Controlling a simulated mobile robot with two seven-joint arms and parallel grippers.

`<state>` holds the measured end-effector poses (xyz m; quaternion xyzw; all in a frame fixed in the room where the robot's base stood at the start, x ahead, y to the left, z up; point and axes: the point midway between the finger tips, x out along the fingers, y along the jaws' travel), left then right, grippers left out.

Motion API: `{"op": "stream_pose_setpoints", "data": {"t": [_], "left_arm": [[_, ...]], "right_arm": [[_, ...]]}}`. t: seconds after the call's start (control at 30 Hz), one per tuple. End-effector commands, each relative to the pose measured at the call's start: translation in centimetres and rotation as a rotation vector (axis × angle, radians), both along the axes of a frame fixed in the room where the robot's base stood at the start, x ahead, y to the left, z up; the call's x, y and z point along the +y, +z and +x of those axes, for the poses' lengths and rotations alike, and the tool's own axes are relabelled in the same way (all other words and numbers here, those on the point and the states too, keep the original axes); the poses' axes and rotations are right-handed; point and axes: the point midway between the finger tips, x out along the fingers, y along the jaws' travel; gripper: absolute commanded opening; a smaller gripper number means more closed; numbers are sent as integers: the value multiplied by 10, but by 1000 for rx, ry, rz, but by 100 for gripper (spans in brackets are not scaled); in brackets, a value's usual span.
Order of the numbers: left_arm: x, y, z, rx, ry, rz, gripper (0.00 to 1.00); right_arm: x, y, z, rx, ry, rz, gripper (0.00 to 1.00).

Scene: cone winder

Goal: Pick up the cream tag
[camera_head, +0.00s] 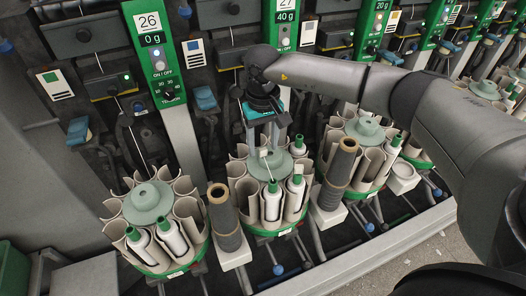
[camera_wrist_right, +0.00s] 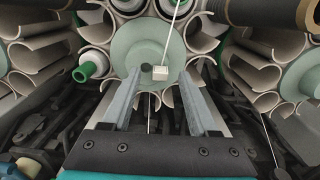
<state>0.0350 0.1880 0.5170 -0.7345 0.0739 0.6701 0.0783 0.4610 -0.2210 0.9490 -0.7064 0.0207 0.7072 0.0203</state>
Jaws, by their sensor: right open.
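The cream tag (camera_wrist_right: 162,72) is a small pale block in the right wrist view, in front of the round grey-green hub (camera_wrist_right: 140,45) of a bobbin carousel. It also shows as a small pale spot (camera_head: 263,153) in the head view, just below my right gripper. A thin white thread meets it. My right gripper (camera_head: 262,143) points down over the middle carousel, open and empty. In the right wrist view its two fingertips (camera_wrist_right: 160,80) stand to either side of the tag, with gaps between. Whether the tag is fully between the fingers in depth I cannot tell. My left gripper is not in view.
Carousels of beige tubes with green-tipped bobbins stand at left (camera_head: 152,205) and right (camera_head: 364,128). Dark cones stand upright at left (camera_head: 223,215) and right (camera_head: 338,172) of the middle carousel. The green winder panels (camera_head: 158,55) rise behind. Thin threads run through the space.

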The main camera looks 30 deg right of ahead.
Motion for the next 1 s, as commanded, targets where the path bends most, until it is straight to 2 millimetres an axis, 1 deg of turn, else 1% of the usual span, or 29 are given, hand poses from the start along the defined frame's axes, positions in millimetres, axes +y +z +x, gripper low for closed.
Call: {"op": "stream_pose_setpoints", "data": {"t": [0.1, 0.27, 0.37, 0.8, 1.0], "left_arm": [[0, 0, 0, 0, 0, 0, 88], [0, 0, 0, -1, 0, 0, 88], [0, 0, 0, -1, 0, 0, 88], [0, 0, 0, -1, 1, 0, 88], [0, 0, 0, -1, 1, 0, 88]], "right_arm": [[0, -6, 0, -1, 1, 1, 60], [0, -5, 0, -2, 1, 1, 60], [0, -5, 0, -1, 1, 1, 51], [0, -5, 0, -1, 1, 1, 2], [0, -5, 0, -1, 1, 1, 1]]}}
